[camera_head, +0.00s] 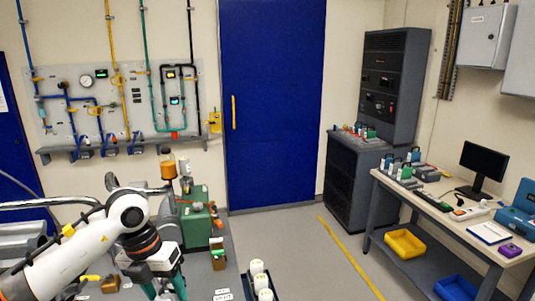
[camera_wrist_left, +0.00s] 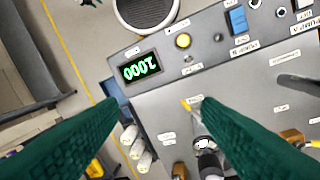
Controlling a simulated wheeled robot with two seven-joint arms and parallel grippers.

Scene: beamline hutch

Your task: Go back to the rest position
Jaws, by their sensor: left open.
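My left arm comes in from the lower left in the head view. Its left gripper (camera_head: 168,288) points down near the bottom edge, with green fingers partly cut off by the frame. In the left wrist view the two green fingers of the left gripper (camera_wrist_left: 160,108) stand wide apart, with nothing held between them. Below them is a grey panel (camera_wrist_left: 225,85) with a lit green display (camera_wrist_left: 141,67), a yellow button (camera_wrist_left: 183,41) and a blue switch (camera_wrist_left: 237,20). My right gripper is not in view.
White cylinders (camera_head: 257,268) stand in a dark rack by the gripper. A green machine (camera_head: 195,212) stands behind it. A workbench (camera_head: 430,205) with a monitor (camera_head: 483,160) is at the right. The floor (camera_head: 310,265) between is clear, before a blue door (camera_head: 270,100).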

